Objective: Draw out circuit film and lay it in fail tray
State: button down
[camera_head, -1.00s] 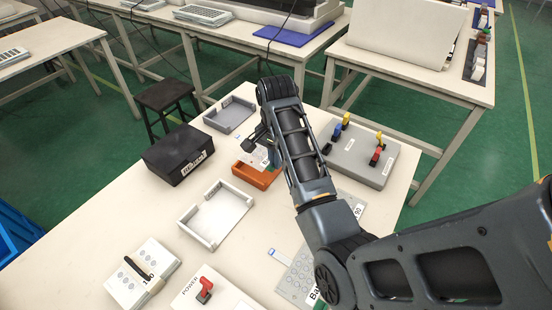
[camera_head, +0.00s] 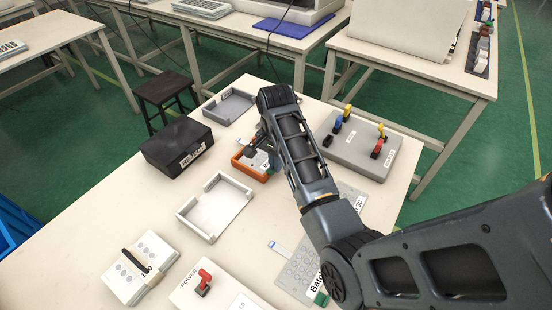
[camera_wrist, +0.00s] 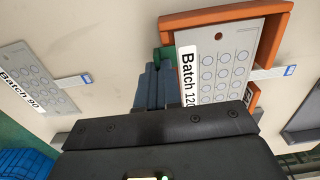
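A grey circuit film (camera_wrist: 222,65) labelled "Batch 120" lies within the walls of the orange tray (camera_wrist: 277,22) in the wrist view. It has rows of round keys, a small reddish spot and a blue-ended tail passing through the tray's side gap. In the head view the film (camera_head: 261,161) is partly hidden by my arm, and the orange tray (camera_head: 243,169) stands at the middle. I cannot read which tray is marked fail.
A white tray (camera_head: 239,188) and a grey tray (camera_head: 207,110) are empty. A black box (camera_head: 163,154), a grey board with coloured clips (camera_head: 350,153), a strapped stack (camera_head: 153,250) and a power switch panel (camera_head: 187,292) stand around. A "Batch 90" film (camera_wrist: 30,72) lies apart.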

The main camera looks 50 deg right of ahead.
jog(key=shift+f, duration=0.55)
dwell(0.6)
jog(key=c, duration=1.2)
grip_release()
jog(key=shift+c, duration=0.2)
notch_tip(320, 180, up, 8)
jog(key=shift+f, duration=0.1)
